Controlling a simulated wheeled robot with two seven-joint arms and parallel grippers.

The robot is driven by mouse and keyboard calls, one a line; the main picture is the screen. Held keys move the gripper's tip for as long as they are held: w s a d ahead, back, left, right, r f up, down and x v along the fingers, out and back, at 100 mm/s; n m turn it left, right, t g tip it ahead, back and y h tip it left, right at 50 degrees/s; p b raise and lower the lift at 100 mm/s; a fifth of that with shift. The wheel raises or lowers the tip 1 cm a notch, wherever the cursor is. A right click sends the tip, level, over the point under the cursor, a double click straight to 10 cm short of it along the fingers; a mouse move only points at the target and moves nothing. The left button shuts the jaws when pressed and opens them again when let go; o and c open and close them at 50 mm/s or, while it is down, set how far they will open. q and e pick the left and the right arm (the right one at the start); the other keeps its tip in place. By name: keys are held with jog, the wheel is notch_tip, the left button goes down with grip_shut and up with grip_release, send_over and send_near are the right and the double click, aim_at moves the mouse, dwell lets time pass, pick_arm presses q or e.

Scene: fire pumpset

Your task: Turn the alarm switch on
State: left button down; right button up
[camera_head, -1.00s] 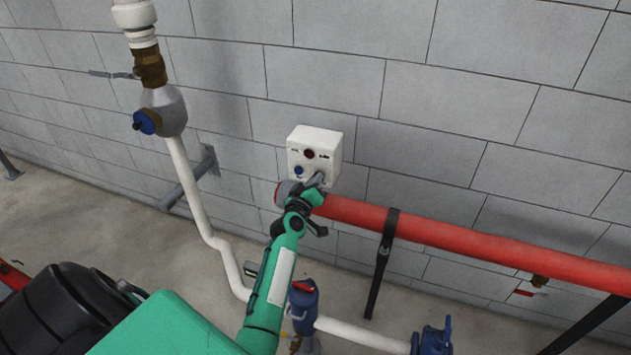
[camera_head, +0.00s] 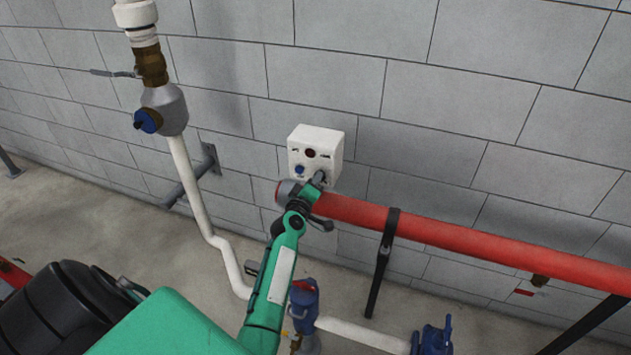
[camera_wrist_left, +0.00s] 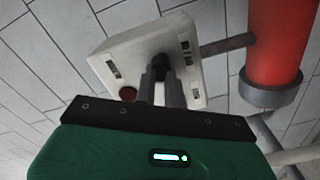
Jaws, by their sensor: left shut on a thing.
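My left gripper (camera_head: 320,178) is at the lower right of the box face. In the left wrist view, the gripper fingers (camera_wrist_left: 161,85) are shut on a black switch knob (camera_wrist_left: 161,66) on the box (camera_wrist_left: 128,52). The fingers partly hide the knob, so its exact angle is hard to read. My right gripper is not in view.
A thick red pipe (camera_head: 450,236) runs along the wall just below and right of the box, close to my left wrist. A white pipe with a grey fitting (camera_head: 165,108) stands to the left. Blue valves (camera_head: 304,300) are below.

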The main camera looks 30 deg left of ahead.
pick_arm(q)
jog(key=shift+d+r, duration=0.1)
jog(key=c, duration=1.5)
grip_release()
jog(key=shift+w+d, duration=0.15)
jog(key=shift+p+v, duration=1.05)
jog(key=shift+v, duration=5.95)
